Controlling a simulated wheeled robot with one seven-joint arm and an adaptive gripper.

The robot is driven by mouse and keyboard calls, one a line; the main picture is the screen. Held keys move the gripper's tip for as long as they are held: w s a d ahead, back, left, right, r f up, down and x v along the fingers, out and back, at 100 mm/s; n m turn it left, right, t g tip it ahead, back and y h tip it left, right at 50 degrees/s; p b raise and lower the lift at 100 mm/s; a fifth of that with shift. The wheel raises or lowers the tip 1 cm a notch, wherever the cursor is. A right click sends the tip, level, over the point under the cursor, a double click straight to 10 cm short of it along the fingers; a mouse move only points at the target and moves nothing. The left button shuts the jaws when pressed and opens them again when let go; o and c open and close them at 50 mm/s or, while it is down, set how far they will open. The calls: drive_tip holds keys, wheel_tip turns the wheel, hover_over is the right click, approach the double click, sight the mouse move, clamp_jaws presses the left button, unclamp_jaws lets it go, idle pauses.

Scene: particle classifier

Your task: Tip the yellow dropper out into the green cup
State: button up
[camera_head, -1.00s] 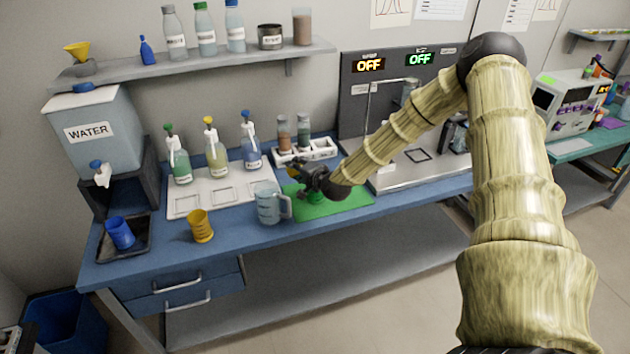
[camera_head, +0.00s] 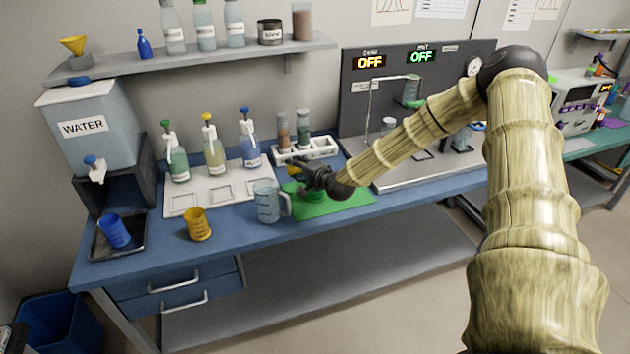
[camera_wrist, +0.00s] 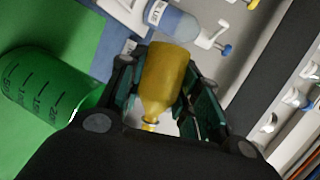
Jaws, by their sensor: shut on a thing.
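The yellow dropper (camera_wrist: 167,80) is between the fingers of my gripper (camera_wrist: 160,95) in the wrist view, its rounded bulb facing away from the wrist and its narrow neck nearer. A bit of yellow (camera_head: 295,170) also shows by the gripper (camera_head: 306,180) in the head view. The green cup (camera_wrist: 45,85), with dark scale marks, is beside the gripper at the left of the wrist view, apart from the bulb. In the head view the cup (camera_head: 317,196) is mostly hidden behind my gripper, over the green mat (camera_head: 345,203). The dropper's tip and the cup's inside are hidden.
A clear measuring jug (camera_head: 267,203) stands just left of the mat, with a yellow cup (camera_head: 197,224) farther left. A white rack (camera_head: 318,152) with vials is behind the gripper. Wash bottles stand on a white tray (camera_head: 225,195) at the left.

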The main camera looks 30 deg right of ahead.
drive_tip(key=shift+s+b, duration=0.1)
drive_tip(key=shift+b, duration=0.25)
drive_tip(key=shift+r+m+b, duration=0.15)
drive_tip(key=shift+m+b, duration=0.15)
drive_tip(key=shift+b, duration=0.3)
drive_tip(key=shift+y, duration=0.3)
drive_tip(key=shift+r+m+t+b, duration=0.2)
drive_tip(key=shift+m+t+b, duration=0.25)
drive_tip(key=shift+b, duration=0.8)
drive_tip(key=shift+d+f+m+y+b, duration=0.1)
drive_tip(key=shift+f+m+y+b, duration=0.4)
drive_tip(key=shift+b, duration=1.95)
drive_tip(key=shift+r+m+t+b, duration=0.45)
drive_tip(key=shift+r+m+b, duration=0.2)
drive_tip(key=shift+b, duration=0.8)
drive_tip(key=shift+s+d+r+m+t+b, duration=0.2)
drive_tip(key=shift+m+b, duration=0.3)
drive_tip(key=shift+b, duration=1.2)
drive_tip(key=shift+w+d+r+m+t+b, duration=0.1)
drive_tip(key=shift+r+m+t+b, duration=0.3)
drive_tip(key=shift+b, duration=1.25)
